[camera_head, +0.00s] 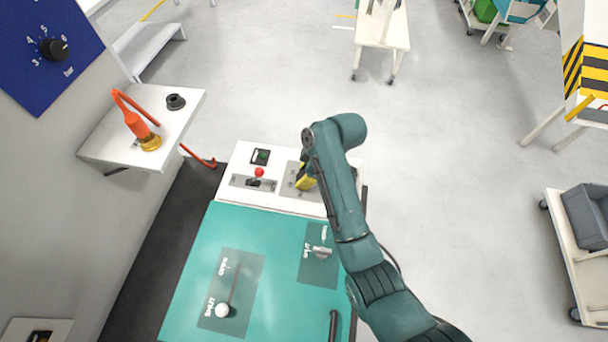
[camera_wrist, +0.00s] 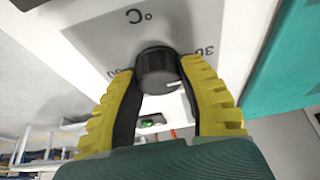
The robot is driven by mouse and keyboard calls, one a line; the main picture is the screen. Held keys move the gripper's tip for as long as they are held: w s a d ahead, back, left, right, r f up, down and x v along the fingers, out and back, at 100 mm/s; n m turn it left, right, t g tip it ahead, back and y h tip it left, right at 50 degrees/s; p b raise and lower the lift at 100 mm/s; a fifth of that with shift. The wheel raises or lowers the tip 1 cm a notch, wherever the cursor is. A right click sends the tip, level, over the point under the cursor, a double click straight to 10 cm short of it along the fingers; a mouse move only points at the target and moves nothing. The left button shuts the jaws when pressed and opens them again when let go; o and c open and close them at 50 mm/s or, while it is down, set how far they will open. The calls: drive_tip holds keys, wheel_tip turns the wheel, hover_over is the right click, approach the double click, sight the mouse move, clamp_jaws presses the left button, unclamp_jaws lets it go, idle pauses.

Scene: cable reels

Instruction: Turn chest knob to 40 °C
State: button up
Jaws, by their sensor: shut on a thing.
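The chest knob (camera_wrist: 157,70) is a round black knob with a white mark. In the wrist view it sits on a grey dial plate (camera_wrist: 110,38) marked "°C", with "30" readable to its right and another number partly hidden at its left. My gripper (camera_wrist: 158,72) has its yellow, black-lined fingers shut on the knob's two sides. In the head view my gripper (camera_head: 304,180) is at the white top of the chest, and my arm hides the knob. I cannot read which number the white mark points to.
A shelf (camera_head: 190,112) with an orange tool (camera_head: 134,122) stands left.

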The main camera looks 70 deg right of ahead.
drive_tip(key=shift+a+m+p, duration=0.1)
drive_tip(key=shift+m+p, duration=0.2)
drive_tip(key=shift+p, duration=0.05)
drive_tip(key=m+h+p, duration=0.1)
drive_tip(key=m+p, duration=0.1)
drive_tip(key=p, duration=0.1)
drive_tip(key=shift+r, duration=0.1)
drive_tip(key=m+h+p, duration=0.1)
drive_tip(key=m+p, duration=0.1)
drive_tip(key=m, duration=0.1)
drive_tip(key=m+h+p, duration=0.1)
drive_tip(key=m+p, duration=0.1)
drive_tip(key=shift+m+g, duration=0.3)
drive_tip(key=shift+g, duration=0.1)
drive_tip(key=shift+f+m+g+h+p, duration=0.15)
drive_tip(key=shift+m+g+h+p, duration=0.15)
drive_tip(key=shift+m, duration=0.55)
drive_tip(key=shift+f+m+g+h+p, duration=0.15)
drive_tip(key=shift+m+p, duration=0.25)
drive_tip(key=shift+m, duration=0.45)
drive_tip(key=o, duration=1.2)
drive_tip(key=shift+m, duration=0.3)
drive_tip(key=shift+r, duration=0.1)
